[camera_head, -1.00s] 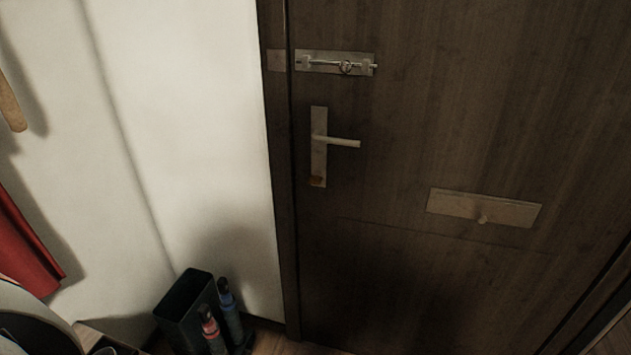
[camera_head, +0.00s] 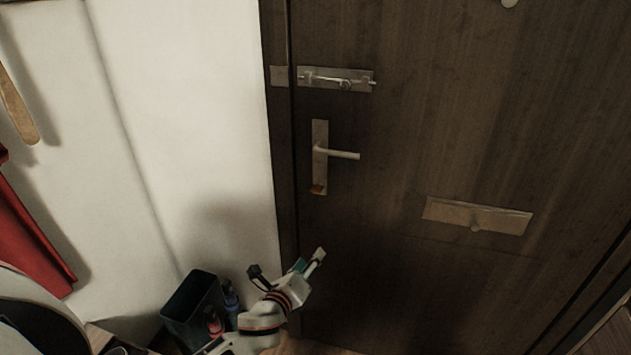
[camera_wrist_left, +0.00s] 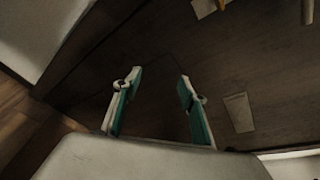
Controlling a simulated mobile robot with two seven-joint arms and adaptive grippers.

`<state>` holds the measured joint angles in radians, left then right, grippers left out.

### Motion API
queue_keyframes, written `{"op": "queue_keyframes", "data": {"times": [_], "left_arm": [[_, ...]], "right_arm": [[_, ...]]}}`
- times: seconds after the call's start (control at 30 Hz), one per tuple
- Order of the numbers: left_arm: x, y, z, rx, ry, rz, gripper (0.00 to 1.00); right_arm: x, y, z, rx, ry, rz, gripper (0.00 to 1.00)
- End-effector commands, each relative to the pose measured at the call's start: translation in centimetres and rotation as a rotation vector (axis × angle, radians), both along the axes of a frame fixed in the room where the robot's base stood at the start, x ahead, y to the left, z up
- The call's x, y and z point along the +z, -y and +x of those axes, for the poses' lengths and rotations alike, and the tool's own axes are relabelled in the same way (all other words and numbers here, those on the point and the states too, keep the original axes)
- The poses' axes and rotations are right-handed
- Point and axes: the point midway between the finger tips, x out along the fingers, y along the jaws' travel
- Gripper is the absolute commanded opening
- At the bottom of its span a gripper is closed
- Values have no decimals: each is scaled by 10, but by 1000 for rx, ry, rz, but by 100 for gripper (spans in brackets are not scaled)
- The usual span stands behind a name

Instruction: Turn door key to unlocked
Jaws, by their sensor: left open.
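The dark wooden door (camera_head: 420,120) fills the right of the head view. A small orange-brass key (camera_head: 318,189) sits at the bottom of the handle plate (camera_head: 320,168); its exact turn angle is too small to tell. The pale lever handle (camera_head: 343,155) sticks out to the right above it. My left gripper (camera_head: 287,262) is open and empty, below and slightly left of the key and apart from it. In the left wrist view the two green-padded fingers (camera_wrist_left: 159,76) are spread with nothing between them. My right gripper is not in view.
A sliding bolt (camera_head: 335,79) is mounted above the handle. A letter plate (camera_head: 478,216) is lower right. A dark bin (camera_head: 192,305) with umbrellas stands by the white wall (camera_head: 190,130), near my left arm. The door face around the key is clear.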

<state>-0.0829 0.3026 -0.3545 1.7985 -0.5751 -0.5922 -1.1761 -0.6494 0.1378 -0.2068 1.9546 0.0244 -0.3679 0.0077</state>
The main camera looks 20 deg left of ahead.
Motion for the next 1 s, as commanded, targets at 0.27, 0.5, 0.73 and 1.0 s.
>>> {"op": "queue_keyframes", "data": {"times": [0.27, 0.5, 0.73, 1.0], "left_arm": [[115, -31, 69, -11, 153, 709, 42], [128, -37, 88, -2, 168, 810, 42], [128, -41, 123, -2, 167, 805, 42], [127, -44, 150, -4, 167, 803, 42]], "right_arm": [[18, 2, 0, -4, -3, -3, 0], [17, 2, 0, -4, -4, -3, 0], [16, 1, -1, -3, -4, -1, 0], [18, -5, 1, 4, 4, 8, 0]]}}
